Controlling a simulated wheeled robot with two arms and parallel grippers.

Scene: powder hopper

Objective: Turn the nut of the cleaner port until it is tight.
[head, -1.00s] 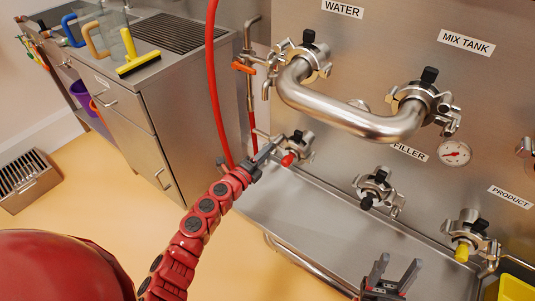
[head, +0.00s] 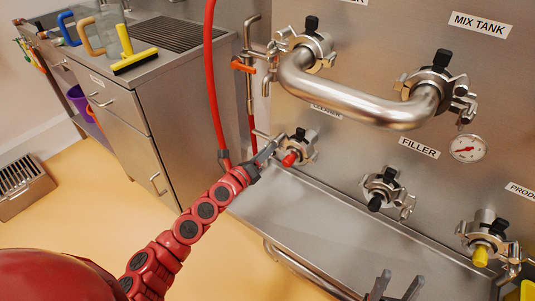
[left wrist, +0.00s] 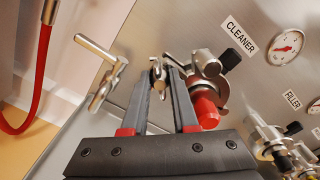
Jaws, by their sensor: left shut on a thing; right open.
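The cleaner port (head: 301,143) is a steel clamp with a black knob and a red cap (head: 289,159), on the steel panel below the pipe. It shows larger in the left wrist view (left wrist: 208,66), with its red cap (left wrist: 203,108) right of my fingers. My left gripper (head: 272,148) reaches the port's left side. In the left wrist view its fingertips (left wrist: 161,72) are shut on the small wing nut (left wrist: 157,70), which they partly hide. My right gripper (head: 397,285) is open and empty at the bottom edge, partly cut off, below the filler port.
A bent steel pipe (head: 350,98) spans the water and mix tank ports above. The filler port (head: 385,188) and product port (head: 485,232) stand to the right. A red hose (head: 212,90) hangs left of the cleaner port. A steel ledge (head: 330,228) runs below.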

